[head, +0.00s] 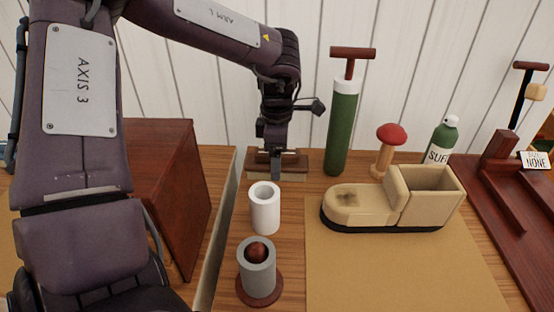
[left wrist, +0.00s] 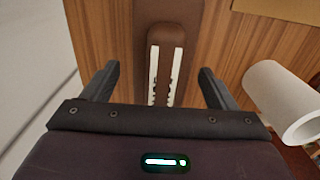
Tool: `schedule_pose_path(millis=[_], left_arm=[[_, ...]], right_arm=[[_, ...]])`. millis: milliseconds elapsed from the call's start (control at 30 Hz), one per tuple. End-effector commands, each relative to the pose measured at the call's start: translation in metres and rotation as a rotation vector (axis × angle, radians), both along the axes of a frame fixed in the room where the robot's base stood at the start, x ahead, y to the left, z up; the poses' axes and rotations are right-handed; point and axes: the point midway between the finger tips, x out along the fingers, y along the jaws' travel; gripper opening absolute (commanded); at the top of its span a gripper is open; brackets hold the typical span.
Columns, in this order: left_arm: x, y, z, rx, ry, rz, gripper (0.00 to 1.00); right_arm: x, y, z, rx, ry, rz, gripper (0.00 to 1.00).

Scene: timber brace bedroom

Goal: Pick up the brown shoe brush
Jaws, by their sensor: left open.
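The brown shoe brush (head: 295,161) lies at the back of the bench against the white wall, with a pale bristle edge below its brown body. My left gripper (head: 276,172) points down at it, and its fingers hide part of the brush. In the left wrist view the brush (left wrist: 166,38) runs lengthwise between the two spread fingers of my left gripper (left wrist: 160,85), with pale strips along its sides. There is a visible gap on each side, so the fingers are open and not closed on it. My right gripper is in neither view.
A white cup (head: 264,210) stands in front of the brush. A grey cylinder (head: 257,270) holding a brown ball is nearer. A green pump (head: 341,130), a red mushroom (head: 389,150) and a beige boot-shaped box (head: 400,205) stand right. A brown box (head: 165,180) is left.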

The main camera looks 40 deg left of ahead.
Motion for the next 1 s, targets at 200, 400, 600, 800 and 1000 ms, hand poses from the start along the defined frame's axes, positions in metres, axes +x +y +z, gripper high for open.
schedule_pose_path(millis=[200,400,600,800,1000], left_arm=[[0.0,-0.0001,-0.0038,0.0,0.0,0.0,0.8],[0.0,-0.0001,-0.0036,0.0,0.0,0.0,0.62],[0.0,-0.0001,-0.0034,0.0,0.0,0.0,0.35],[0.0002,-0.0001,-0.003,0.001,-0.001,0.0,0.28],[0.0007,-0.0001,0.0016,0.001,-0.003,-0.001,0.28]], right_arm=[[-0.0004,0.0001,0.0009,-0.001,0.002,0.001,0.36],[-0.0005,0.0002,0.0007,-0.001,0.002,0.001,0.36],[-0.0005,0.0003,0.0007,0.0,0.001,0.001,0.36],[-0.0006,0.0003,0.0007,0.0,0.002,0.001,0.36],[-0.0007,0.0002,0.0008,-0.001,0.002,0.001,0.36]])
